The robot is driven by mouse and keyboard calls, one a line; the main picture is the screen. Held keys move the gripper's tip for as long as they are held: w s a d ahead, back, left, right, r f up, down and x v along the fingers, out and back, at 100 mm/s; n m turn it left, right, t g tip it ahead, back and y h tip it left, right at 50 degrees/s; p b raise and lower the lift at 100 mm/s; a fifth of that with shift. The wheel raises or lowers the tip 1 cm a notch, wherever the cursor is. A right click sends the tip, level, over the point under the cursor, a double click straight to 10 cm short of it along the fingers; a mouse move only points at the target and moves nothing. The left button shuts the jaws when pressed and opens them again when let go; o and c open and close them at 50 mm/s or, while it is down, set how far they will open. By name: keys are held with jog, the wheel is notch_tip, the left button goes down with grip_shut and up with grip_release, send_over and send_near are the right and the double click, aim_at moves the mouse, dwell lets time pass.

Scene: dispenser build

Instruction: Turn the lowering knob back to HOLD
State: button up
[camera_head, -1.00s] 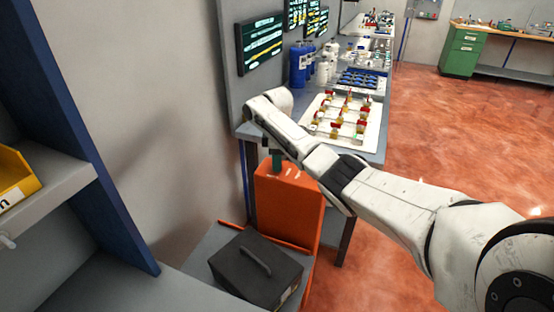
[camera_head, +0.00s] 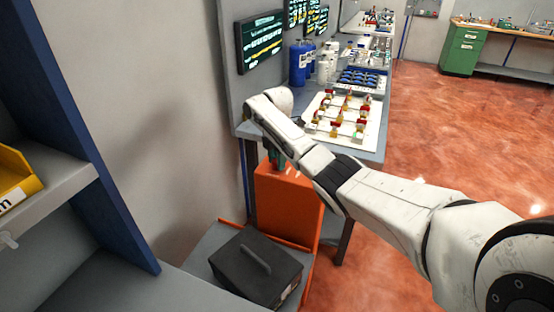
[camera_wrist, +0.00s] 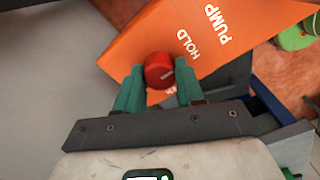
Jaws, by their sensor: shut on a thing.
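The red lowering knob (camera_wrist: 159,71) sits on the orange panel (camera_wrist: 200,40), which carries the printed words HOLD and PUMP. My gripper (camera_wrist: 159,82) has its green fingers on either side of the knob and is shut on it. In the head view, the orange housing (camera_head: 285,205) stands below my gripper (camera_head: 275,160), and the knob is hidden there by my arm.
A black case (camera_head: 255,268) with a handle rests on a grey platform beside the orange housing. A bench behind holds a white board (camera_head: 345,118) with several small parts, and blue bottles (camera_head: 298,62). Open red floor lies to the right.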

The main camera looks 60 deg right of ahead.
dwell(0.4)
jog(key=o, duration=1)
jog(key=shift+o, duration=0.2)
notch_tip(320, 180, up, 11)
jog(key=b, duration=0.1)
jog(key=shift+f, duration=0.1)
